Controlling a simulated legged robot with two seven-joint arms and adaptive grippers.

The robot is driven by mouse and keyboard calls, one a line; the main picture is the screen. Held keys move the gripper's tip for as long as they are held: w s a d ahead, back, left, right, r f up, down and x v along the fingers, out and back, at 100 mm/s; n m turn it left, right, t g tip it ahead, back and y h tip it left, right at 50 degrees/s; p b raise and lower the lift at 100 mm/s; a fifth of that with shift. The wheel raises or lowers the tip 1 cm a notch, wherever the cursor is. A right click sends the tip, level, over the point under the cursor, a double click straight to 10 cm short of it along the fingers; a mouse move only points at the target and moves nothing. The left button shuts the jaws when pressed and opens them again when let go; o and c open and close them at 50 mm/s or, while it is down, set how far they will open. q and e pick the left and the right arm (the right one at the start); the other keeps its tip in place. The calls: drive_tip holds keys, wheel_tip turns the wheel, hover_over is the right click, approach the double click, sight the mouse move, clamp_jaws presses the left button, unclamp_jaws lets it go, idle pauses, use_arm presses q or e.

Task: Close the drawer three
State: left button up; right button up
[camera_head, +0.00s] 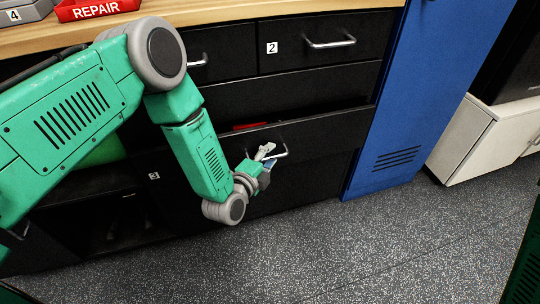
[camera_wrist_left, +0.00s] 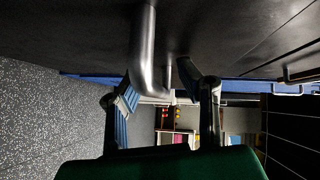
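Drawer three (camera_head: 325,127) is a black drawer with a "3" label at its left end. It stands partly open, with something red (camera_head: 250,126) showing inside over its front edge. Its metal handle (camera_head: 281,153) is on the front; in the left wrist view the handle (camera_wrist_left: 144,50) is a thick grey bar near the fingers. My left gripper (camera_head: 266,153) is at this handle, its fingers apart. In the left wrist view the left gripper (camera_wrist_left: 162,95) has the handle's bend between its fingers; contact cannot be told. My arm hides part of the drawer front. My right gripper is not seen.
Drawer two (camera_head: 300,48) above looks shut. A wooden worktop (camera_head: 230,15) carries a red REPAIR bin (camera_head: 95,9) and a grey bin labelled 4 (camera_head: 24,12). A blue locker (camera_head: 425,90) stands right of the drawers. The speckled floor (camera_head: 330,240) in front is clear.

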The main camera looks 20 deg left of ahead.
use_arm(q)
drive_tip(key=v, duration=1.2)
drive_tip(key=shift+a+f, duration=0.15)
drive_tip(key=shift+a, duration=0.2)
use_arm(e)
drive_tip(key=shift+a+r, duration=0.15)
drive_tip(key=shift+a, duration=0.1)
